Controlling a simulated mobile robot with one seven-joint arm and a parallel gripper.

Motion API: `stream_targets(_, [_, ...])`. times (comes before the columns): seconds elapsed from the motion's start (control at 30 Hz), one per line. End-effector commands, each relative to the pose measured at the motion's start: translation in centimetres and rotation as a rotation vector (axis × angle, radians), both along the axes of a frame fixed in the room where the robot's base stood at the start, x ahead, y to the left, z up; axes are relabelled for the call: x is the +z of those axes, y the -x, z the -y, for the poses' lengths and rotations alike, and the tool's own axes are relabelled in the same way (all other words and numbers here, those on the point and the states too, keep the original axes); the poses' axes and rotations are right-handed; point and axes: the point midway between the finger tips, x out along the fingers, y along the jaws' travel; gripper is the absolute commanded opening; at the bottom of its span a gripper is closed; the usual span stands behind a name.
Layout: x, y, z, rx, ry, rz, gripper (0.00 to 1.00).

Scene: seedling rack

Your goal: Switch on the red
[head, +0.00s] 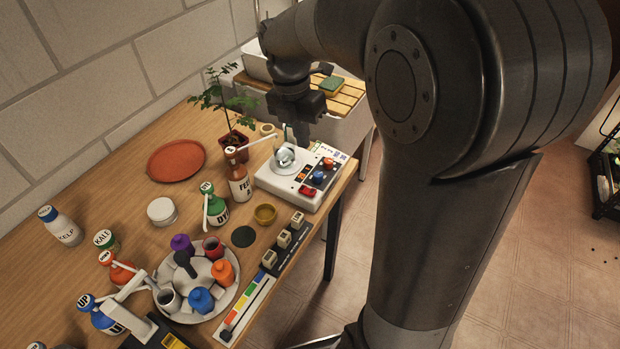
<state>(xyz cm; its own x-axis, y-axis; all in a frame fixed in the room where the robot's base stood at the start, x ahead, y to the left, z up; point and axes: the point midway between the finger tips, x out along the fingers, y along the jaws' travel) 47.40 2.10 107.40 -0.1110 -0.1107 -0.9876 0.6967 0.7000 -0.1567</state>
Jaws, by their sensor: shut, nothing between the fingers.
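A white device (275,184) stands at the right end of the wooden table. My gripper (299,134) points down over the back of the device, shut and empty. It looks above and behind the knobs; whether it touches anything is hard to tell.
A potted plant (233,146) and a brown bottle (239,184) stand close left of the device. A round tray (233,284) holds several coloured pots, with labelled bottles around it. A terracotta saucer (176,160) lies at the back. A sink with a wooden rack (345,97) stands behind.

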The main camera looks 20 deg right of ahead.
Motion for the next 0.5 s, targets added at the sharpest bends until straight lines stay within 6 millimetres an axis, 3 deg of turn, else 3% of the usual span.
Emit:
stream_targets(0.33, [-0.3,0.1,0.0,-0.001,0.000,-0.001,0.00])
stream_targets(0.5, [-2.3,0.3,0.3,-0.001,0.001,-0.003,0.00])
